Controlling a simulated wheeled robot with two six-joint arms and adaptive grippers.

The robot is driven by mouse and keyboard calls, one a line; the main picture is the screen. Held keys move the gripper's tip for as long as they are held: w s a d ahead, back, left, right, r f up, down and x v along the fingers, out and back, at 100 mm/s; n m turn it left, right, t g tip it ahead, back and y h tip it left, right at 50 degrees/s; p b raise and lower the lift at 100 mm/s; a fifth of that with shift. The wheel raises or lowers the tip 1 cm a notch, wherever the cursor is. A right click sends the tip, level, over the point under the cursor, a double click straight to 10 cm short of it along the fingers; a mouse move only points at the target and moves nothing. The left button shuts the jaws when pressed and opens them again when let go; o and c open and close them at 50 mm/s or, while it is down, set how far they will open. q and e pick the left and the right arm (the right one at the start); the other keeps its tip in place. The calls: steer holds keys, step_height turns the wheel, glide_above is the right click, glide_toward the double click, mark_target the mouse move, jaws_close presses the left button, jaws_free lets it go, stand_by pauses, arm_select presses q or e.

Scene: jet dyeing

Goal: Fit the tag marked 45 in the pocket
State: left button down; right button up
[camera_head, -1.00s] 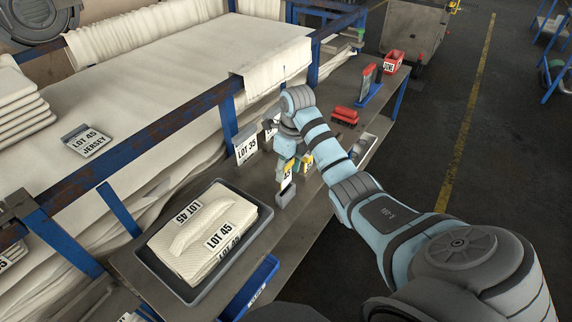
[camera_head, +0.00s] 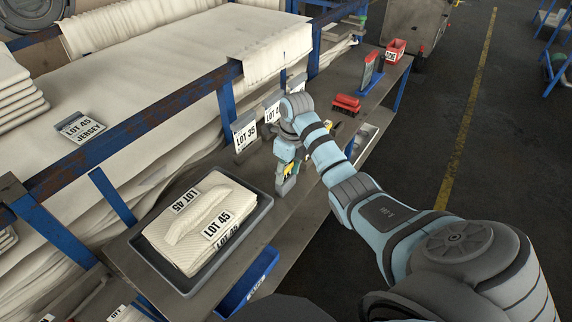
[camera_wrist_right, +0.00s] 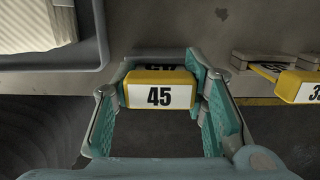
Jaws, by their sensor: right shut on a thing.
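My right gripper (camera_head: 287,177) is low over the bench, pointing down. In the right wrist view its jaws (camera_wrist_right: 160,97) are shut on the yellow tag marked 45 (camera_wrist_right: 158,96), with its white label facing the camera. In the head view the tag (camera_head: 287,169) is mostly covered by the fingers. Whether its lower end is seated in something or free is hidden. A second yellow tag (camera_wrist_right: 302,86), its number partly cut off, sits in a grey slotted holder (camera_wrist_right: 250,61) to the right. I cannot make out a pocket clearly. My left gripper is not in view.
A grey tray (camera_head: 187,288) with cream LOT 45 cloth (camera_head: 195,235) stands left of the gripper. A LOT 35 sign (camera_head: 245,135) is behind it by the blue rail.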

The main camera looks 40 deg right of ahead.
steer(key=o, duration=1)
steer(key=shift+r, duration=0.1)
